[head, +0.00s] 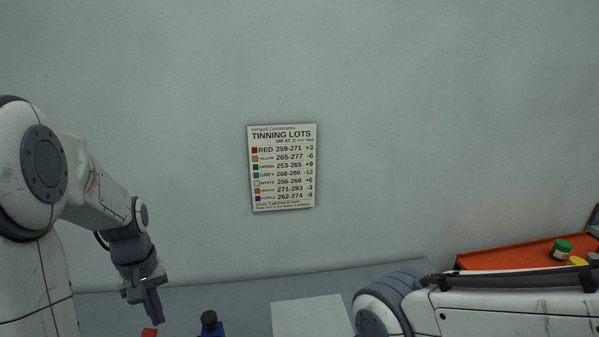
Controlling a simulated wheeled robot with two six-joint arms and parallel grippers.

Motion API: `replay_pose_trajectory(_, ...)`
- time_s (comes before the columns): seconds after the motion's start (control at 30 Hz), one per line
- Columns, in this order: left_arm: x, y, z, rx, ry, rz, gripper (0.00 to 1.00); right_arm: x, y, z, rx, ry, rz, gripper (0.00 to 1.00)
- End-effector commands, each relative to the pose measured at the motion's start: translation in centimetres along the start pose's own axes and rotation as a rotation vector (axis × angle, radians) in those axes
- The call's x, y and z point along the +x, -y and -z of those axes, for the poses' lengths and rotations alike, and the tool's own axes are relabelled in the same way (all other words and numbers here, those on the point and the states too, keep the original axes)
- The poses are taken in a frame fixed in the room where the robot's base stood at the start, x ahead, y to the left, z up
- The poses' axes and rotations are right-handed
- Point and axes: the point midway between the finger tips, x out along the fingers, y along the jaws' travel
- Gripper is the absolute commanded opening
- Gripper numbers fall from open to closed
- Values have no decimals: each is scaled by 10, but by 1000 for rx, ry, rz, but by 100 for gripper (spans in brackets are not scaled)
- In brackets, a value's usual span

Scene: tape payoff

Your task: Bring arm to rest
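My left arm comes in from the left, and its gripper (150,303) points down over the grey table near the lower edge of the head view. Its fingers are seen nearly edge-on, so I cannot tell how far apart they are. A small red thing (149,332) lies just below the fingertips, cut off by the frame edge. My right arm lies across the lower right, with its gripper out of view.
A blue thing with a black knob (209,322) stands on the table (255,290). A pale flat panel (311,316) lies beside it. An orange tray (515,260) at right holds a green-capped jar (561,249) and a yellow one (578,261). A tinning lots sign (283,168) hangs on the wall.

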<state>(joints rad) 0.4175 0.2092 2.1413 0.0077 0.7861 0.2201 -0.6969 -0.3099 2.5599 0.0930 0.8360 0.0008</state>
Motion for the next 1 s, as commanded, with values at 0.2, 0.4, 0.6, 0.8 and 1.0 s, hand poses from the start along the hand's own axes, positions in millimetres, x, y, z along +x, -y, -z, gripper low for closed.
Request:
replay_pose_trajectory(0.2, -1, -88, -85, 401, -8, -26, 0, 19, -1, -1, 0, 0, 0, 44)
replay_pose_trajectory(0.4, 3, -128, -188, 810, -8, -57, 0, 35, -3, -2, 0, 0, 0, 44)
replay_pose_trajectory(0.6, 11, -126, -267, 1135, 2, -82, 0, 46, -3, -2, 0, 0, 0, 44)
replay_pose_trajectory(0.8, 14, -118, -297, 1271, 7, -93, 0, 49, -4, -3, 0, 0, 0, 44)
replay_pose_trajectory(1.0, 14, -117, -298, 1281, 8, -93, 0, 49, -4, -3, 0, 0, 0, 44)
